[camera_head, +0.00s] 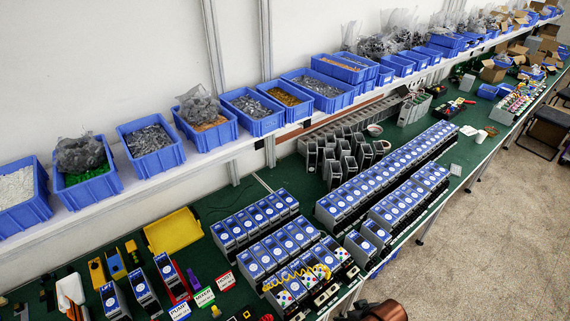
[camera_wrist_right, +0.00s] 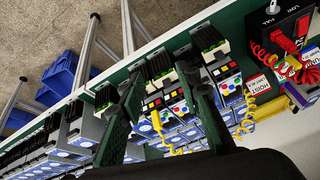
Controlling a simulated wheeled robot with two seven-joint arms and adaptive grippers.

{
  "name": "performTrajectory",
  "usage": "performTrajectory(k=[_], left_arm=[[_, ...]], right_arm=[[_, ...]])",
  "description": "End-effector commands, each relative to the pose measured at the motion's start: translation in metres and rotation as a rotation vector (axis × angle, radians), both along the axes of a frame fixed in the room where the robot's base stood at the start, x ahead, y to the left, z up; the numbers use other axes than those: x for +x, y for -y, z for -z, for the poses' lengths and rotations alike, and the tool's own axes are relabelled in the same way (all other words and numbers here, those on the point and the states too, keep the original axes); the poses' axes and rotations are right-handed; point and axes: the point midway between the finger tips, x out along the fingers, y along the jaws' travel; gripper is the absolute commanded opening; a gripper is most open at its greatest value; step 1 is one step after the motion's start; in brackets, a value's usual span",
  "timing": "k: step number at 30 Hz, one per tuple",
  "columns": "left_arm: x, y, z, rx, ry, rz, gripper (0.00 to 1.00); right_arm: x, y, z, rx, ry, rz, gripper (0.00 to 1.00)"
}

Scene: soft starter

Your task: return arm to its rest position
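In the right wrist view my right gripper (camera_wrist_right: 160,78) is open, with its two dark fingers spread apart. No object appears held between them. Beyond the fingers are soft starter units with coloured buttons (camera_wrist_right: 178,107) and a yellow coiled cord (camera_wrist_right: 158,128). In the head view these units stand in the near row on the green bench (camera_head: 215,205), with the yellow coiled cord (camera_head: 312,271) lying across their fronts. My left gripper is not in view. My right gripper's fingers do not show in the head view.
Long rows of grey and blue units (camera_head: 385,172) fill the bench. A yellow tray (camera_head: 173,231) lies at the left. A shelf above holds blue bins (camera_head: 150,147) of parts. A black box with a red cord (camera_wrist_right: 283,42) is at the wrist view's upper right. Open floor (camera_head: 500,240) lies right.

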Motion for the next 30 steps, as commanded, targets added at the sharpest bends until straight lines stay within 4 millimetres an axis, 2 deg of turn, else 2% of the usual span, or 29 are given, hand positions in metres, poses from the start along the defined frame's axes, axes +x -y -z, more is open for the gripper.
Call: performTrajectory(k=[1, 9, 18, 20, 26, 29, 30], left_arm=[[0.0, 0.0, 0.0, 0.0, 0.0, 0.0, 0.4], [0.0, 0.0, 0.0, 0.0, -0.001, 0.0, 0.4], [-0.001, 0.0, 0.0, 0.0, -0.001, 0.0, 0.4], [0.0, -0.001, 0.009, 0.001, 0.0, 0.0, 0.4], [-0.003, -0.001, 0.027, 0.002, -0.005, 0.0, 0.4], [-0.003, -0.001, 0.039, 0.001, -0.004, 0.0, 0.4], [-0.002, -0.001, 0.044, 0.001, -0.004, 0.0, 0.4]], right_arm=[[-0.017, 0.015, 0.003, -0.004, -0.004, 0.052, 0.31], [-0.089, 0.093, 0.005, -0.097, -0.015, 0.261, 0.31], [-0.156, 0.153, -0.002, -0.205, -0.051, 0.412, 0.31], [-0.147, 0.15, 0.024, -0.2, -0.055, 0.399, 0.31], [-0.136, 0.148, 0.09, -0.197, -0.074, 0.389, 0.31], [-0.133, 0.147, 0.131, -0.197, -0.086, 0.383, 0.31], [-0.132, 0.146, 0.151, -0.195, -0.092, 0.38, 0.31]])
